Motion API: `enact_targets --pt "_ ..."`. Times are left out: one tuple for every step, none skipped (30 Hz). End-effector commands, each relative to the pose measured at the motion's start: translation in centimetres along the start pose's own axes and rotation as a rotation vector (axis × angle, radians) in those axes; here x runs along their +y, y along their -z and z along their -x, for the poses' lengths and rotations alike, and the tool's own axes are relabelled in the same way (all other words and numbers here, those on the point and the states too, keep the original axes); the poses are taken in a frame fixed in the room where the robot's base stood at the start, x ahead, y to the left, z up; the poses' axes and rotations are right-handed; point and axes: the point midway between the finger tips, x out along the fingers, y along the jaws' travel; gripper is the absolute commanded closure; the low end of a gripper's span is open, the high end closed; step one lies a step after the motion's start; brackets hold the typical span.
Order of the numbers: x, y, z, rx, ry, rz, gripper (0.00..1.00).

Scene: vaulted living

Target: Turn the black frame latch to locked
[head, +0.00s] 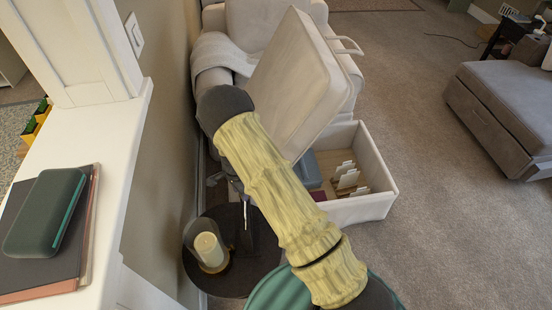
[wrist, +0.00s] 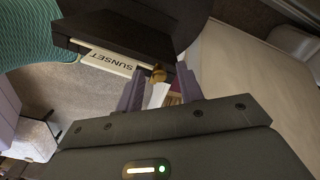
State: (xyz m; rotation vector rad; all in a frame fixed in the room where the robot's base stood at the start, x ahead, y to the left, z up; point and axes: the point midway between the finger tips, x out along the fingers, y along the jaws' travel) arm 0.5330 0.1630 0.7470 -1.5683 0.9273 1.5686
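The black frame (wrist: 118,35) shows in the wrist view at the upper middle, with a pale label reading "SUNSET" (wrist: 110,62) along its edge. A small brass knob (wrist: 158,74), apparently the latch, sits at the frame's near right corner. My gripper (wrist: 161,79) is open, with one finger on each side of the knob. Gaps seem to show between knob and fingers; I cannot tell whether either touches. The latch's locked or unlocked position is not readable. In the head view my arm hides most of the gripper and frame.
A round dark side table (head: 220,278) holds a candle in a glass (head: 209,250). Beyond it stands a pale storage ottoman (head: 372,206) with its lid (head: 300,85) raised. A white ledge (head: 105,215) runs along the left. Open carpet (head: 440,230) lies to the right.

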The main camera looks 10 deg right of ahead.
Motion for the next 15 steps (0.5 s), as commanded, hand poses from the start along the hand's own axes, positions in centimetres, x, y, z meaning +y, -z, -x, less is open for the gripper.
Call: enact_targets --pt "0.03 0.09 -0.14 0.0 0.0 0.063 0.62" --pt "0.04 0.1 -0.14 0.0 0.0 0.103 0.62" --pt "0.04 0.08 -0.14 0.0 0.0 0.158 0.62" --pt "0.04 0.07 -0.13 0.0 0.0 0.198 0.62" --pt "0.05 0.1 -0.11 0.0 0.0 0.24 0.62" --pt "0.05 0.11 -0.09 0.0 0.0 0.294 0.62" --pt "0.04 0.07 -0.07 0.0 0.0 0.338 0.62" --pt "0.04 0.06 -0.06 -0.001 0.0 0.381 0.62" --pt "0.05 0.09 -0.02 0.0 0.0 0.437 0.62" --pt "0.04 0.09 -0.01 -0.001 0.0 0.48 0.62" --pt "0.05 0.08 0.01 -0.001 -0.001 0.524 0.62" --pt "0.05 0.08 0.03 -0.001 -0.001 0.582 0.62" --pt "0.05 0.07 0.06 -0.001 -0.001 0.626 0.62" --pt "0.05 0.06 0.06 -0.001 0.0 0.669 0.62" --pt "0.06 0.1 0.09 -0.001 -0.001 0.728 0.62"
